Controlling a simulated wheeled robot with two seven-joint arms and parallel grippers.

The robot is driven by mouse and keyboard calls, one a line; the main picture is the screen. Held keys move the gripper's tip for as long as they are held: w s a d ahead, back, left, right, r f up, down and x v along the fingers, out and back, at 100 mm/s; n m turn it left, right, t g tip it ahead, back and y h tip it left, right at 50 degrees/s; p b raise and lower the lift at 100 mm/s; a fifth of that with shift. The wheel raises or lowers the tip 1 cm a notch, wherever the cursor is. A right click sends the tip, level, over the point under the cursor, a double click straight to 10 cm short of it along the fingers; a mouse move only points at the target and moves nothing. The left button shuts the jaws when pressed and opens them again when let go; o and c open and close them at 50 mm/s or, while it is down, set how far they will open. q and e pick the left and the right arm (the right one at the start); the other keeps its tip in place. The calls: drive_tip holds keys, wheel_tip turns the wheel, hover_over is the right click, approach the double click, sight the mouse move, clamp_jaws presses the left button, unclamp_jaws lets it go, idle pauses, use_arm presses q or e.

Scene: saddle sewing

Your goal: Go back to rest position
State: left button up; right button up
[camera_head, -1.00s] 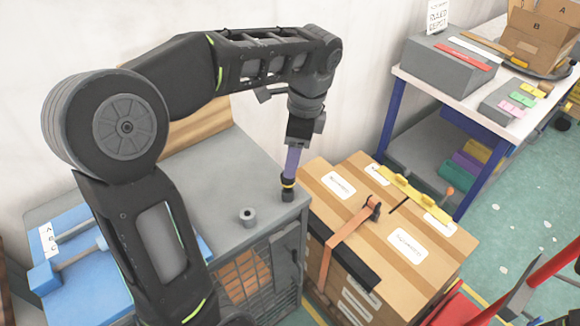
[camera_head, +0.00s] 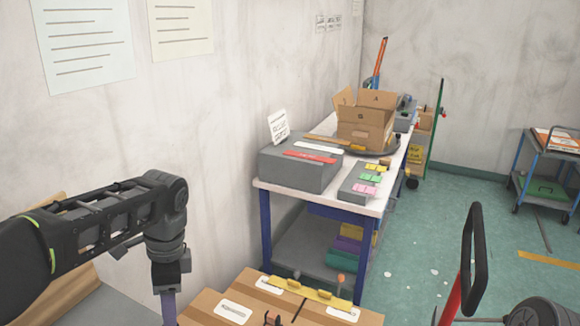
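My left arm comes in from the left, bent at the elbow, with its wrist pointing down. My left gripper is at the bottom edge at the wrist's lower end, where a purple piece (camera_head: 169,306) shows below the wrist. The fingertips are cut off by the frame, so I cannot see whether they are open or shut. My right gripper is not in view.
Cardboard boxes (camera_head: 234,307) with a yellow bar (camera_head: 307,293) stand at the bottom centre. A white-topped table (camera_head: 345,196) carries a grey box (camera_head: 298,170) and an open carton (camera_head: 366,122). A red-framed cart with a black handle (camera_head: 474,262) is at right.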

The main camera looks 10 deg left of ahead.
use_arm(q)
drive_tip(key=w+d+f+n+t+h, duration=0.1)
drive_tip(key=w+d+f+n+t, duration=0.15)
drive_tip(key=w, duration=0.35)
drive_tip(key=w+d+f+n+t+h, duration=0.3)
drive_tip(key=d+f+n, duration=0.4)
drive_tip(key=d+f, duration=0.9)
drive_tip(key=s+d+f+n+g+h, duration=0.1)
drive_tip(key=s+d+f+n+g, duration=0.1)
drive_tip(key=s+f, duration=0.8)
drive_tip(key=s+d+f+n+g, duration=0.2)
drive_tip(key=s+d+f, duration=0.1)
drive_tip(key=s+f, duration=0.8)
drive_tip(key=s, duration=0.3)
drive_tip(key=shift+s+h, duration=0.25)
drive_tip(key=shift+h, duration=0.15)
drive_tip(key=shift+n, duration=0.25)
